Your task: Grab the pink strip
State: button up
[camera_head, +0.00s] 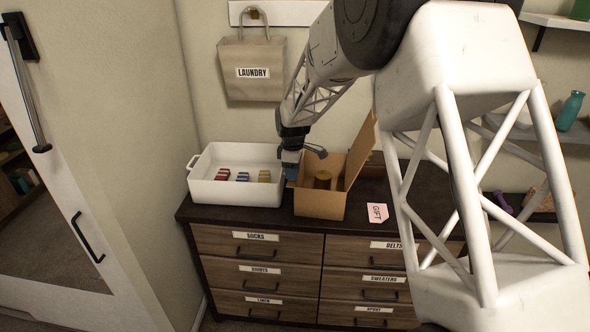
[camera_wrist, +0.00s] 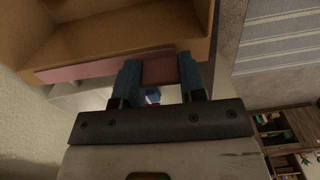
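The pink strip (camera_wrist: 85,71) shows in the wrist view as a flat dull-pink band along the near edge of the cardboard box (camera_wrist: 110,25). It runs behind one blue finger, and a darker reddish part shows between the fingers. My gripper (camera_wrist: 160,82) has its two blue fingers apart, right at the strip; I cannot tell whether they touch it. In the head view my gripper (camera_head: 291,170) points down at the left side of the open cardboard box (camera_head: 320,205). The strip cannot be made out there.
A white tray (camera_head: 235,192) with small red, blue and yellow items stands left of the box. A brown cylinder (camera_head: 322,179) is inside the box, whose flap stands up at right. A pink GIFT card (camera_head: 377,212) lies right of it on the dark dresser top (camera_head: 350,222).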

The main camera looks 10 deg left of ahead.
jog(key=shift+r, duration=0.15)
dwell(0.3)
jog(key=shift+r, duration=0.5)
jog(key=shift+s+d+r, duration=0.1)
jog(key=shift+s+r, duration=0.1)
jog(key=shift+r, duration=0.4)
jog(key=shift+s+r, duration=0.15)
jog(key=shift+r, duration=0.4)
jog(key=s+d, duration=0.2)
jog(key=s, duration=0.5)
jog(key=s+d+r, duration=0.1)
jog(key=s+d, duration=0.2)
jog(key=s, duration=0.4)
jog(key=shift+s+r, duration=0.2)
jog(key=shift+s, duration=0.05)
jog(key=shift+w, duration=0.15)
